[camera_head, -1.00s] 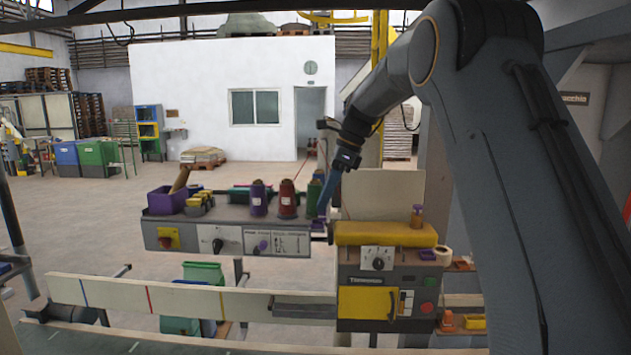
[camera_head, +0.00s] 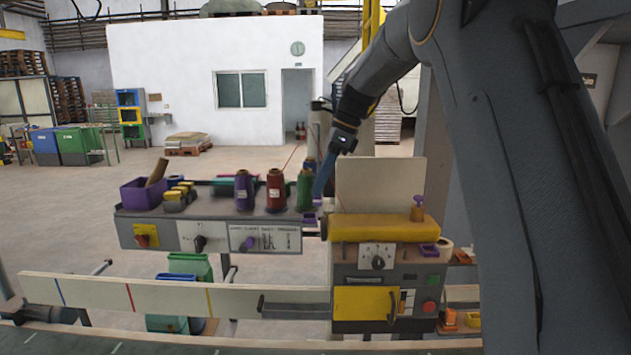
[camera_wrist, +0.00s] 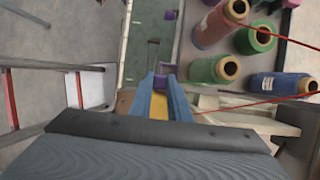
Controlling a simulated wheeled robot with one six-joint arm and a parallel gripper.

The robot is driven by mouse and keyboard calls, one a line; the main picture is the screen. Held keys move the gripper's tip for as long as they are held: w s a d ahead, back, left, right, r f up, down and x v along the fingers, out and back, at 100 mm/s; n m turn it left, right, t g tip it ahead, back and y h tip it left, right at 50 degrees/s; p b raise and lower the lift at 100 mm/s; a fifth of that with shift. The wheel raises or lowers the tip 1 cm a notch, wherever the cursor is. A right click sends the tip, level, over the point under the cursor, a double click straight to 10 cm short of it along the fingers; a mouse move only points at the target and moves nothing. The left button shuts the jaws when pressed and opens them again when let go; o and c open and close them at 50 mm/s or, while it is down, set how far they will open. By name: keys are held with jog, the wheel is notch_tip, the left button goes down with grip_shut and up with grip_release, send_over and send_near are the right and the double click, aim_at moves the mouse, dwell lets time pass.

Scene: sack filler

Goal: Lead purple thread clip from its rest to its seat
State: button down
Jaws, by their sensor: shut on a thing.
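My gripper (camera_head: 319,190) points down just right of the green spool, above the right end of the spool shelf. A purple block (camera_head: 309,218) sits at the shelf's right end below the gripper. Another purple holder (camera_head: 429,250) is on the machine's top right. I cannot tell which is the seat.
Purple (camera_head: 245,190), red (camera_head: 275,190) and green (camera_head: 305,189) spools stand close left of my gripper, with a blue spool (camera_wrist: 281,85) near. Red threads (camera_wrist: 268,103) cross the wrist view. A yellow-topped machine (camera_head: 383,228) and upright pale board (camera_head: 380,185) stand right.

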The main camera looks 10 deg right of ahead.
jog(key=shift+s+d+f+b, duration=0.85)
jog(key=shift+s+f, duration=0.45)
jog(key=shift+f, duration=0.35)
jog(key=shift+s+d+f+b, duration=0.7)
jog(key=shift+s+d+f, duration=0.2)
jog(key=shift+s+f, duration=0.55)
jog(key=shift+s+d+f+b, duration=0.85)
jog(key=shift+s+f, duration=0.3)
jog(key=shift+f, duration=0.65)
